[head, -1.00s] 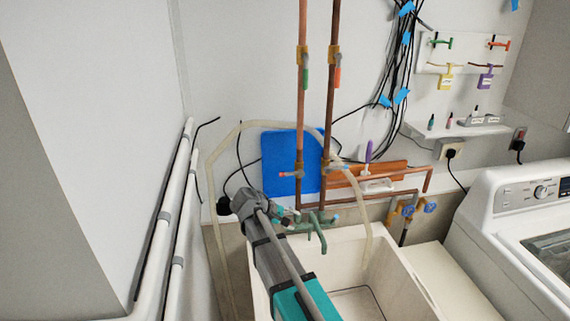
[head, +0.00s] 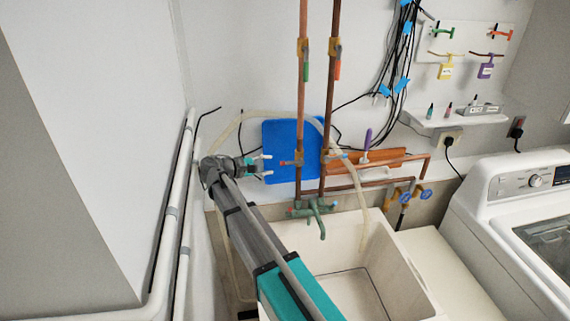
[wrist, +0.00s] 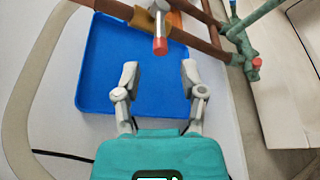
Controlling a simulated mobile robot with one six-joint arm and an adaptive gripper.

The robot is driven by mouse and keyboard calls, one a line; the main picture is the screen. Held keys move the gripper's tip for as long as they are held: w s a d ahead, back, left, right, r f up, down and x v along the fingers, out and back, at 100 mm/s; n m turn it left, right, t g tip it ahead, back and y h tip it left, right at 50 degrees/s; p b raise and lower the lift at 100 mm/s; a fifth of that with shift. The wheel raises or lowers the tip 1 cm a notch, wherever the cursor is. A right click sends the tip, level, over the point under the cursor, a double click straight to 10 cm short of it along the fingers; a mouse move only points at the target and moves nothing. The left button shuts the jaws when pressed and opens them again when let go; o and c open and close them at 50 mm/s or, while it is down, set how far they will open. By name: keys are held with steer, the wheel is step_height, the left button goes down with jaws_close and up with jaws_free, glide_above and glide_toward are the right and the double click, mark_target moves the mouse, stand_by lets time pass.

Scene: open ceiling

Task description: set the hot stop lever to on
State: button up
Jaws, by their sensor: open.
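A small valve lever with a red tip (head: 285,163) sits low on the left copper pipe, sticking out sideways to the left, across the pipe. I take it as the hot stop lever. In the wrist view the lever (wrist: 160,38) points from its brass valve (wrist: 152,20) toward my gripper. My gripper (head: 268,165) is open and empty, just left of the lever tip. In the wrist view its fingers (wrist: 160,80) are spread, with the red tip ahead of the gap between them and apart from both.
A blue panel (head: 308,135) is behind the lever. A blue-tipped lever (head: 340,156) is on the right pipe. Higher valves have green (head: 305,71) and orange (head: 338,70) handles. A green faucet (head: 319,217) stands below, over the white sink (head: 410,270). A pale hose arches nearby.

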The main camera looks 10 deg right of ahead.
mark_target(281, 163)
steer(key=shift+b+x, duration=0.75)
steer(key=shift+x, duration=3)
jaws_close()
steer(key=shift+a, duration=0.1)
